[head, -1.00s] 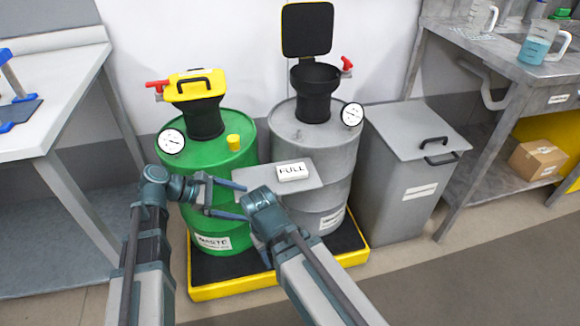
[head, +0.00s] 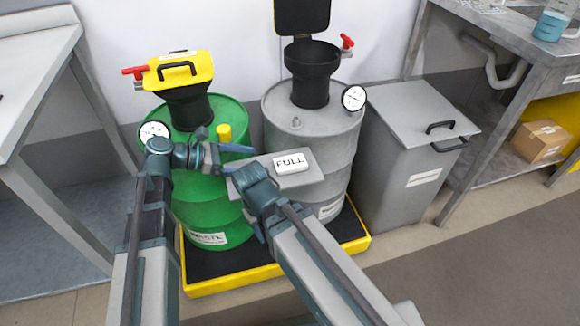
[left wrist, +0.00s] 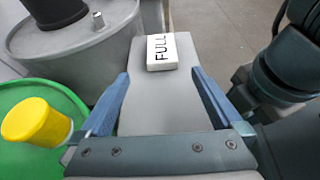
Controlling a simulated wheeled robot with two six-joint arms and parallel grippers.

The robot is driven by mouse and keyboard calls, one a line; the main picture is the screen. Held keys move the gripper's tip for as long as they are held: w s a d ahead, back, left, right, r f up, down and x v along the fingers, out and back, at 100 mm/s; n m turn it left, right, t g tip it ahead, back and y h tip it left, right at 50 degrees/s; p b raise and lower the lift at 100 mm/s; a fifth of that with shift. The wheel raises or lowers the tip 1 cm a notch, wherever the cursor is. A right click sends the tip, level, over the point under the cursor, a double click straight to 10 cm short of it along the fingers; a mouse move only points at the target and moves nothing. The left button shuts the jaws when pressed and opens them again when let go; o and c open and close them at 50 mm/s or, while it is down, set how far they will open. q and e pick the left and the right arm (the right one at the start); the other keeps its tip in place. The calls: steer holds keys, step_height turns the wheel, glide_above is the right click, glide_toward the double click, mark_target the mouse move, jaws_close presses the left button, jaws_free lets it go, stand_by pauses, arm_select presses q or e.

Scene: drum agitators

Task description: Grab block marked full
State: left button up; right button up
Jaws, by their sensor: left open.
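The white block marked FULL (head: 291,162) lies on a small grey shelf (head: 312,179) in front of the grey drum. In the left wrist view the block (left wrist: 162,52) is on the shelf (left wrist: 150,105), ahead of and roughly between my fingers. My left gripper (head: 240,158) is open and empty, left of the block, fingers pointing at it. Its two blue fingers (left wrist: 160,85) show wide apart in the wrist view, with the block beyond their tips. My right gripper (head: 256,226) is low by the shelf's near-left side; its jaws are mostly hidden by its own wrist.
A green drum (head: 205,215) with a yellow-lidded funnel (head: 180,72) and yellow cap (head: 224,134) stands left. The grey drum (head: 330,135) has an open-lidded black funnel (head: 310,85). A grey bin (head: 408,160) stands right. Both drums stand on a yellow-edged pallet (head: 275,272).

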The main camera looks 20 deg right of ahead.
mark_target(282, 164)
arm_select(q)
steer(key=shift+b+x, duration=0.5)
steer(key=shift+x, duration=1.5)
steer(key=b+x, duration=0.1)
steer(key=x, duration=0.4)
steer(key=shift+s+d+b, duration=0.1)
steer(key=shift+d+b, duration=0.05)
steer(key=shift+b, duration=0.2)
steer(key=shift+r, duration=0.1)
steer(key=c, duration=1.4)
steer(key=shift+r, duration=0.15)
step_height(282, 164, up, 10)
steer(key=p, duration=1)
